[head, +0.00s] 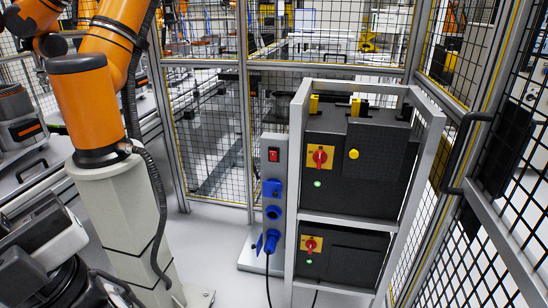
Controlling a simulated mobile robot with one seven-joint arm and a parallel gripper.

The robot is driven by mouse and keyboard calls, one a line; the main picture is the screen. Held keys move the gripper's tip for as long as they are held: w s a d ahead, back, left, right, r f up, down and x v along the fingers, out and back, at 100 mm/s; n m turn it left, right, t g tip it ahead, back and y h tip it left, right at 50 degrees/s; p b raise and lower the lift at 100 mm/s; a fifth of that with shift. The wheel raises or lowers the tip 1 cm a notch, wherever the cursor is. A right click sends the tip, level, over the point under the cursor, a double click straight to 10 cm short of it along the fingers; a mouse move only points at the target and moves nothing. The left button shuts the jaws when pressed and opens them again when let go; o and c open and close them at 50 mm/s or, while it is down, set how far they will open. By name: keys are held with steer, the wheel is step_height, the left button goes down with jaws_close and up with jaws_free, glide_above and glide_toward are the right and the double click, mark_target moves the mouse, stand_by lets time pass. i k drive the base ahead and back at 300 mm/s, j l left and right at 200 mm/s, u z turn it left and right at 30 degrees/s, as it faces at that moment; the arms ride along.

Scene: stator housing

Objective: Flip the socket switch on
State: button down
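A grey socket post (281,200) stands left of the black cabinet in the head view. A small red switch (273,154) in a dark frame sits near its top. I cannot tell from here which way the switch is set. Below it are a blue socket (272,188) and another blue socket (273,212). A blue plug (270,240) sits at the lowest socket, with a black cable hanging to the floor. I cannot make out my gripper in this view, and nothing touches the switch.
A black cabinet (360,165) in a grey frame carries red-and-yellow rotary switches, a yellow button and green lights. An orange robot arm (82,105) on a pale pedestal (125,220) stands left. Mesh fencing (210,130) closes the back and right. Floor between pedestal and post is clear.

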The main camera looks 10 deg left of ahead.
mark_target(273, 156)
steer(key=i+j, duration=0.2)
steer(key=j, duration=0.15)
steer(key=i+j, duration=0.4)
steer(key=j, duration=0.25)
steer(key=l+z, duration=0.05)
